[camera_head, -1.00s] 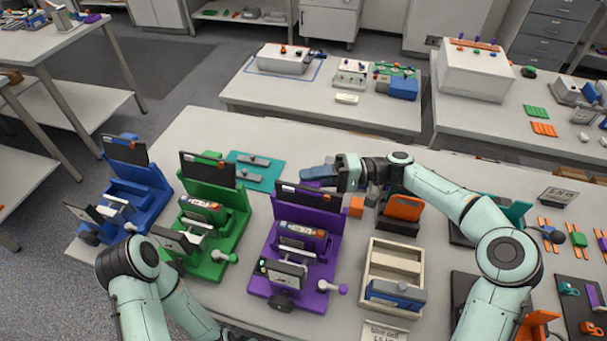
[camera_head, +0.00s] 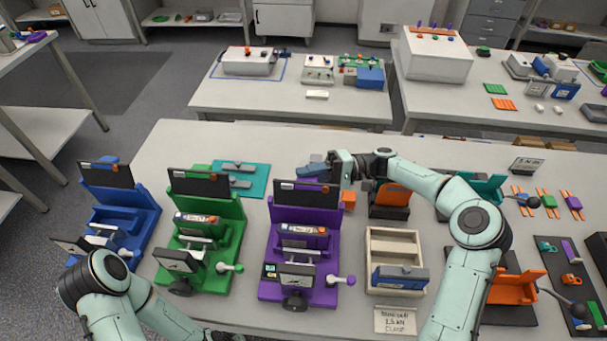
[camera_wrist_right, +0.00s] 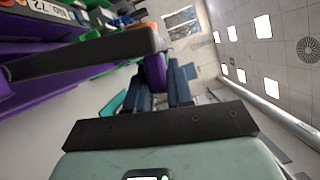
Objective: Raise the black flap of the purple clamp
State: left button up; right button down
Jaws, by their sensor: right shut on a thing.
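The purple clamp (camera_head: 267,260) stands on the near table between the green clamp and the tan tray. Its black flap (camera_head: 306,194) stands upright at the clamp's back, above a labelled cell (camera_head: 303,233). My right gripper (camera_head: 312,168) reaches in from the right just behind the flap's top edge. In the right wrist view its dark fingers (camera_wrist_right: 160,88) are shut around a purple tab (camera_wrist_right: 154,72) beside the dark flap (camera_wrist_right: 85,52). How the tab joins the flap is hidden.
The green clamp (camera_head: 230,243) and the blue clamp (camera_head: 140,222) stand to the left, also with raised black flaps. A tan tray (camera_head: 370,262) stands to the right, and an orange and black device (camera_head: 390,198) behind it. A teal mat (camera_head: 254,178) lies behind the green clamp.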

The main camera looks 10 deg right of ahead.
dwell(0.3)
jog(key=c, duration=1.1)
grip_release()
jog(key=d, duration=0.7)
jog(key=shift+w+d+f, duration=0.25)
jog(key=shift+f, duration=0.05)
